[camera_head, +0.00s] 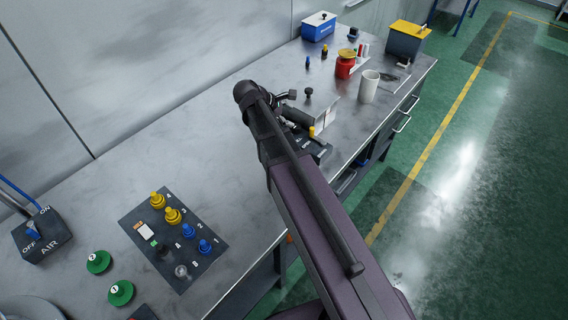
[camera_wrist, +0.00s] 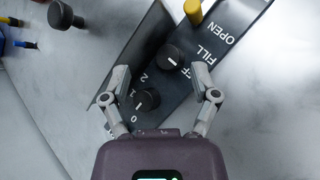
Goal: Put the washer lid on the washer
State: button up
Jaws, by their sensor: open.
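My gripper (camera_wrist: 163,84) is open and empty in the wrist view. Its fingers are spread above a dark control panel (camera_wrist: 228,22) marked 0, 1, 2, OFF, FILL and OPEN. A black knob (camera_wrist: 146,99) lies between the fingers, and a second black knob (camera_wrist: 172,56) is just ahead. A yellow cylinder (camera_wrist: 193,11) stands at the panel's upper edge. In the head view my arm reaches over the bench and hides much of the panel. I cannot tell for certain which thing is the washer or its lid. A round grey rim (camera_head: 28,308) is cut off at the bottom left.
The bench (camera_head: 175,140) holds a blue box (camera_head: 319,26), a yellow-topped dark box (camera_head: 406,40), a red can (camera_head: 345,65) and a white cup (camera_head: 368,87). A dark mat (camera_head: 205,225) with coloured parts, green discs (camera_head: 120,293) and an AIR switch box (camera_head: 42,235) are nearer.

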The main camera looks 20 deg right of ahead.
jog(key=s+f+m+y, duration=0.1)
jog(key=s+m, duration=0.1)
jog(key=s, duration=0.1)
jog(key=s+a+f+m+y, duration=0.1)
jog(key=s+m+y, duration=0.1)
jog(key=s+a+f+m+y, duration=0.1)
jog(key=s+f+m, duration=0.1)
jog(key=s, duration=0.1)
jog(key=shift+s+m+g, duration=0.3)
jog(key=shift+g, duration=0.1)
jog(key=s+a+m+y, duration=0.1)
jog(key=s+m, duration=0.1)
jog(key=s+a+f+m+y, duration=0.1)
jog(key=s+m+y, duration=0.1)
jog(key=s+a+m+y, duration=0.1)
jog(key=s+m, duration=0.1)
jog(key=s, duration=0.1)
jog(key=shift+a+f+y, duration=0.35)
jog(key=shift+a+y, duration=0.05)
jog(key=shift+s+a+m, duration=0.2)
jog(key=shift+a+m, duration=0.05)
jog(key=shift+m, duration=0.35)
